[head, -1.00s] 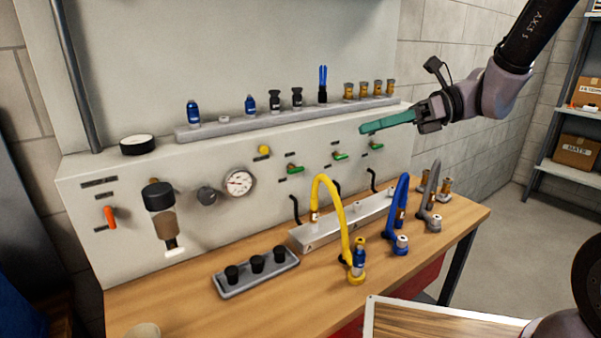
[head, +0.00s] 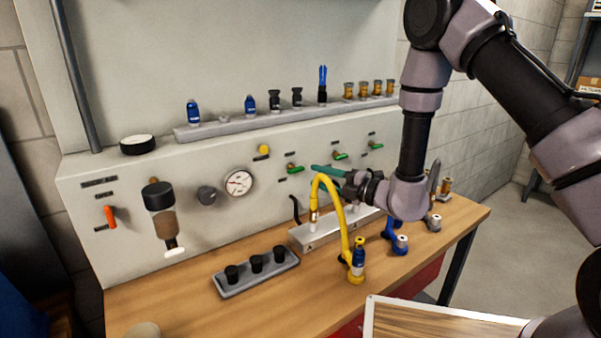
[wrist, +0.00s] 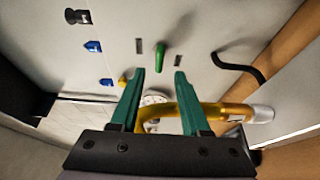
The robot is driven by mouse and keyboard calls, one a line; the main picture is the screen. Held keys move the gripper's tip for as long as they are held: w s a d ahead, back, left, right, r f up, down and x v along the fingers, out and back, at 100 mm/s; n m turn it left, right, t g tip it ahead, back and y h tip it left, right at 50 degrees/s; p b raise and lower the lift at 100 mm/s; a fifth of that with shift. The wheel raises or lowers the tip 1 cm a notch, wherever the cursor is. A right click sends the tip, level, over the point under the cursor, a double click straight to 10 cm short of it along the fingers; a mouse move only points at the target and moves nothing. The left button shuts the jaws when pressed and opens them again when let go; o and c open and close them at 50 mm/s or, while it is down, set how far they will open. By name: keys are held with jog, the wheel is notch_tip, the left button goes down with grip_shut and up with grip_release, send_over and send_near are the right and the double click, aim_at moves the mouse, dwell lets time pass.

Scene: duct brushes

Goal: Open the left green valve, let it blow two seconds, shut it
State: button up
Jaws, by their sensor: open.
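The left green valve (head: 294,168) is a small green lever on the panel's front. The wrist view shows its handle (wrist: 160,57) ahead of the two teal fingers and in line with the gap between them. My gripper (head: 314,168) is open and empty, just right of the valve in the head view, with its fingertips pointing toward the panel. I see no contact with the valve. The middle green valve (head: 340,156) and the right green valve (head: 376,146) are farther right.
The yellow hose (head: 328,182) arches close to my fingers and also shows in the wrist view (wrist: 187,108). A black bent hook (wrist: 240,65) sticks out nearby. The gauge (head: 239,183) and orange lever (head: 110,216) are left. A black-capped tray (head: 225,290) lies on the bench.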

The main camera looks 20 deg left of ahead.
aim_at(299, 171)
jog(key=x, duration=0.6)
jog(key=shift+a, duration=0.2)
grip_shut()
